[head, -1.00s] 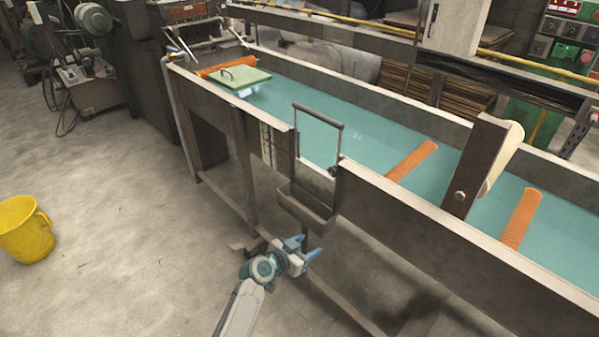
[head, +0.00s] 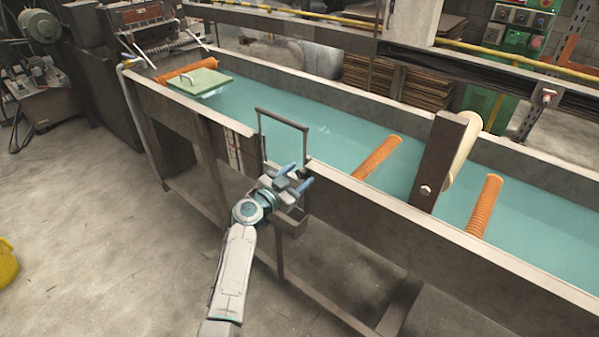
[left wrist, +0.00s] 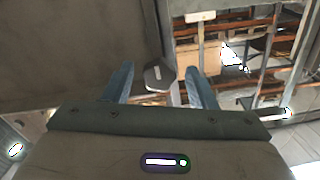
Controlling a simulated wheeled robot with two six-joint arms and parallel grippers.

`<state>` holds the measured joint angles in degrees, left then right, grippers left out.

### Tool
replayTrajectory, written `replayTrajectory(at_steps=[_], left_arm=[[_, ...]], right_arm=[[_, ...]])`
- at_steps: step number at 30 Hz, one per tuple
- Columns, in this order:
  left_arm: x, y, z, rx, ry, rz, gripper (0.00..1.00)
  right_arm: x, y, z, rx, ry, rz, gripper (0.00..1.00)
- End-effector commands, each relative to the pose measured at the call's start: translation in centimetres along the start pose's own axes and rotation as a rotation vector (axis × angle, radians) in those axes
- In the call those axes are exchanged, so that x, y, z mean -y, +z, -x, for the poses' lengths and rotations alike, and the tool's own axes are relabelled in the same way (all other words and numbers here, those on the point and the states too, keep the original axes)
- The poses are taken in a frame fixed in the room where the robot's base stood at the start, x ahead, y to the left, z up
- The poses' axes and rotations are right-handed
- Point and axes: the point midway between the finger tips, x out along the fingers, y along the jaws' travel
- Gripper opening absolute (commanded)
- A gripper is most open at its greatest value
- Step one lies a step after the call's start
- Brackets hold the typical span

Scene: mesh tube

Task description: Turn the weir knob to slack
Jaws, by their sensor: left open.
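My left gripper (head: 298,176) is open in front of the weir frame (head: 283,115) at the tank's near wall. Its two fingers (left wrist: 158,69) stand to either side of the knob in the wrist picture, with gaps; I cannot tell how far off it is. In the head view the gripper hides the knob area. My right gripper is not in view.
The long water tank (head: 400,220) runs across the view. Orange mesh tubes (head: 377,157) and a green lidded float (head: 200,82) lie in it. A dark upright post (head: 436,160) stands to the right. The floor at left is clear, with a yellow bucket (head: 6,264) at the edge.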

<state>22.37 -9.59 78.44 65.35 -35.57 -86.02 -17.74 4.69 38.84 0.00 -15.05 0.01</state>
Motion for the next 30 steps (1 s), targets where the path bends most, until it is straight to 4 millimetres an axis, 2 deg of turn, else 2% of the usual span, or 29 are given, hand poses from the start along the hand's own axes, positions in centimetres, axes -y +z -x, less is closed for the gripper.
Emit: replayTrajectory(at_steps=[5,13,20,30], left_arm=[[-0.02,-0.01,-1.07,0.0,0.0,0.001,0.52],[-0.03,0.05,-1.15,0.001,0.0,0.0,0.52],[-0.03,0.05,-1.13,0.001,0.0,0.0,0.07],[-0.07,0.24,-1.11,0.001,-0.001,0.049,0.07]], right_arm=[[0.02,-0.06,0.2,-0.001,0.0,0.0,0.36],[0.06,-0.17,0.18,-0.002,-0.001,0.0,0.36],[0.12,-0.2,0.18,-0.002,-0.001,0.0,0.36],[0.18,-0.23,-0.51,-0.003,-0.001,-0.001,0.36]])
